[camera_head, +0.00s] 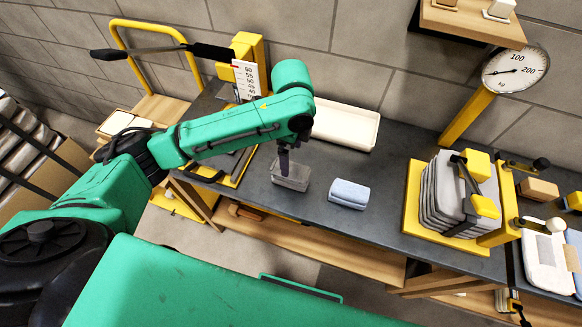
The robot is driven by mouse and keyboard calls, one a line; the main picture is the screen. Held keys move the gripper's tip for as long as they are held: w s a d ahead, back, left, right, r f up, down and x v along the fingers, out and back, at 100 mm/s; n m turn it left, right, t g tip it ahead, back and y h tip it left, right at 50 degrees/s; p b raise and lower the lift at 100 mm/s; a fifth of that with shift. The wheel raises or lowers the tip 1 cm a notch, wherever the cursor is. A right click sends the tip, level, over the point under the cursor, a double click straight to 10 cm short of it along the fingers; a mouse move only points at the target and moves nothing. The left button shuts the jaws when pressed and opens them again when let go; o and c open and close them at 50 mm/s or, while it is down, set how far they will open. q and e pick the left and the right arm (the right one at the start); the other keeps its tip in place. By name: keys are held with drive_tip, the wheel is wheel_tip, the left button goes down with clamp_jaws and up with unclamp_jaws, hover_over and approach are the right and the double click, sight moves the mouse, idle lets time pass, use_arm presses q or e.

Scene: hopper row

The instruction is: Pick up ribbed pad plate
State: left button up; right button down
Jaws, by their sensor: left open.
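My left arm reaches in from the left over the dark bench, and its left gripper (285,170) points down at a small grey block (292,183). The jaws are open, and the fingertips are at or just above the block's top; contact is too small to tell. This block may be the ribbed pad plate, but I cannot make out ribs. A folded light-blue pad (348,194) lies to its right, apart from it. My right gripper is not in view.
A cream tray (345,125) lies behind on the bench (385,182). A yellow clamp stand (417,225) holds stacked grey pads (447,200) at right. A dial scale (515,70) and a yellow lever press (247,50) stand at the back. Bench between the blue pad and clamp stand is clear.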

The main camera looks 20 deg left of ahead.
sight(291, 170)
use_arm(q)
wheel_tip(291, 170, down, 6)
drive_tip(key=shift+a+r+p, duration=0.15)
drive_tip(key=shift+r+p, duration=0.1)
drive_tip(key=shift+p, duration=0.3)
drive_tip(key=shift+w, duration=0.1)
drive_tip(key=c, duration=1.4)
drive_tip(key=shift+c, duration=0.2)
wheel_tip(291, 170, up, 20)
